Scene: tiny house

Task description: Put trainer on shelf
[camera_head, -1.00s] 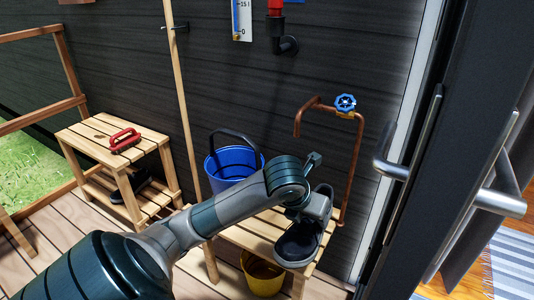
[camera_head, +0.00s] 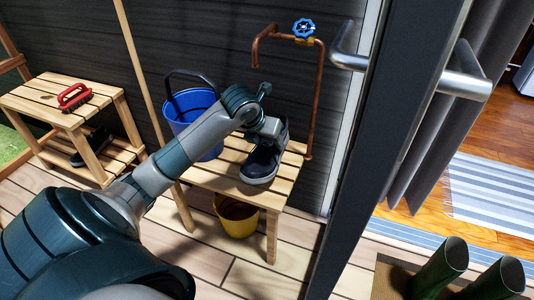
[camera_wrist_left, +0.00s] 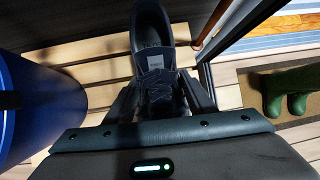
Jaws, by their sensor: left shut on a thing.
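A dark blue trainer (camera_head: 262,162) with a pale sole edge is at the slatted wooden bench under the tap. My left gripper (camera_head: 270,128) is shut on it from above. I cannot tell if the sole touches the slats. In the left wrist view the trainer (camera_wrist_left: 152,48), with its laces and a pale tongue label, lies between my left gripper's fingers (camera_wrist_left: 160,97). A second wooden bench (camera_head: 52,98) with a lower shelf (camera_head: 115,156) stands at the left. A dark shoe (camera_head: 94,148) is on that lower shelf. My right gripper is out of view.
A blue bucket (camera_head: 190,108) stands beside the trainer, close to my arm. A yellow bucket (camera_head: 236,216) is under the near bench. A red brush (camera_head: 74,96) lies on the left bench. A copper tap pipe (camera_head: 318,90), door frame (camera_head: 378,150) and green boots (camera_head: 440,268) are at the right.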

